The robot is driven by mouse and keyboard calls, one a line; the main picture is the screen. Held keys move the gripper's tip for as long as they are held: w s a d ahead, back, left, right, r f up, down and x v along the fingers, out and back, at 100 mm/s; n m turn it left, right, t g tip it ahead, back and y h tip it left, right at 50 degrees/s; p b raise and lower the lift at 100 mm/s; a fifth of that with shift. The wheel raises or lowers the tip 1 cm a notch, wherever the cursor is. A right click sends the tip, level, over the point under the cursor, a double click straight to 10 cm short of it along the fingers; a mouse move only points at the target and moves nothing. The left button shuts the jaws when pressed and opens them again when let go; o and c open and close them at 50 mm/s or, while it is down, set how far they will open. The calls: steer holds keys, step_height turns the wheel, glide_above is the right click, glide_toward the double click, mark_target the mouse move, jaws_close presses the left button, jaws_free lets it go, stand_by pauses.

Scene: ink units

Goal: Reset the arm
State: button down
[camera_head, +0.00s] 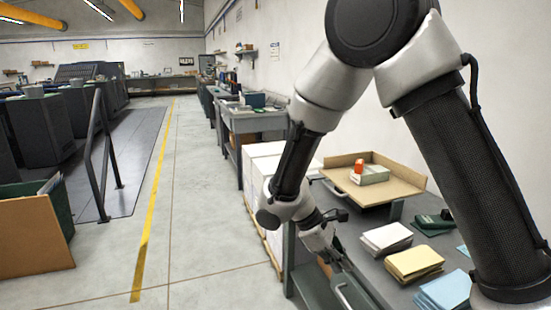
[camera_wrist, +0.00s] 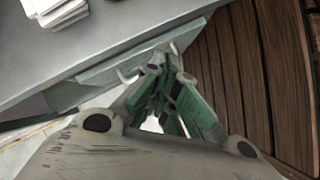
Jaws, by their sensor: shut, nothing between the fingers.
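My arm reaches down from the top right of the head view, bent at the elbow. My gripper (camera_head: 334,257) is low beside the front edge of the grey workbench (camera_head: 375,262). In the wrist view my gripper (camera_wrist: 167,62) has its green-grey fingers drawn together at the tips, with nothing between them. The fingertips appear close to the bench's front panel (camera_wrist: 130,62) and its pale handle (camera_wrist: 127,76). I cannot tell whether they touch it.
The bench carries white (camera_head: 386,239), yellow (camera_head: 414,263) and blue (camera_head: 443,290) stacks and a cardboard tray (camera_head: 337,183). Wrapped white stacks (camera_head: 262,185) stand behind my arm. Brown planks (camera_wrist: 225,75) show at right in the wrist view.

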steer(key=s+d+r+m+t+y, duration=0.3)
steer(key=s+d+r+m, duration=0.3)
steer(key=d+r, duration=0.4)
steer(key=s+d+r+m+t+y, duration=0.2)
steer(key=s+d+r+m+y, duration=0.1)
steer(key=s+d+r+m, duration=0.4)
steer(key=d+r, duration=0.3)
steer(key=r, duration=0.3)
steer(key=shift+s+r+t+y, duration=0.3)
steer(key=shift+t+y, duration=0.1)
